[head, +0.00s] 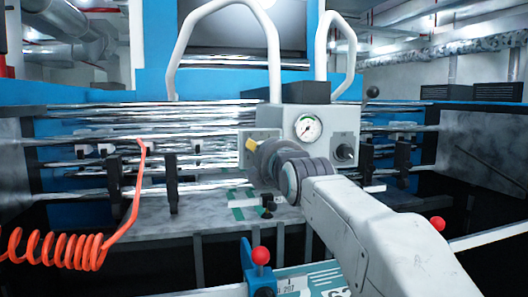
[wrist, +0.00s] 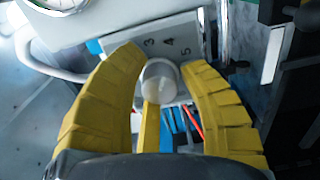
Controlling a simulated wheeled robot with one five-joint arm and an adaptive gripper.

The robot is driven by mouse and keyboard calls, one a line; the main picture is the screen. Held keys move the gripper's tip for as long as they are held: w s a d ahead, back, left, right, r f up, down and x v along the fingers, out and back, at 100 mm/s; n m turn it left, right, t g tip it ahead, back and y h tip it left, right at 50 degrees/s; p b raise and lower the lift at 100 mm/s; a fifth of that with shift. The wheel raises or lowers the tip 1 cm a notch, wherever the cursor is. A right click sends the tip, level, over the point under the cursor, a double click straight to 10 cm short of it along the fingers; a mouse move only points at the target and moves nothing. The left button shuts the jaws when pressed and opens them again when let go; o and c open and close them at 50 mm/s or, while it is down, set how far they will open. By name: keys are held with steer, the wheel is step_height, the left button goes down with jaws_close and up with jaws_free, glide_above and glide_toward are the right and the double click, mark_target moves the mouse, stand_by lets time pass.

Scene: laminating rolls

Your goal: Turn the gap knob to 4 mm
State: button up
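The gap knob (wrist: 161,82) is a pale round knob between my gripper's two yellow fingers in the wrist view. My gripper (wrist: 162,62) is open around the knob, with visible space beside the right finger; I cannot tell whether the left finger touches. A narrow yellow strip (wrist: 151,118) runs below the knob. Which number the knob points to is not clear. In the head view my gripper (head: 250,145) is at the panel and my arm hides the knob.
A coiled orange hose (head: 55,248) hangs at left. Metal rollers (head: 130,128) span the machine.

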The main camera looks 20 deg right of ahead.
steer(key=o, duration=0.4)
steer(key=shift+s, duration=0.1)
steer(key=s, duration=1.2)
stand_by(0.5)
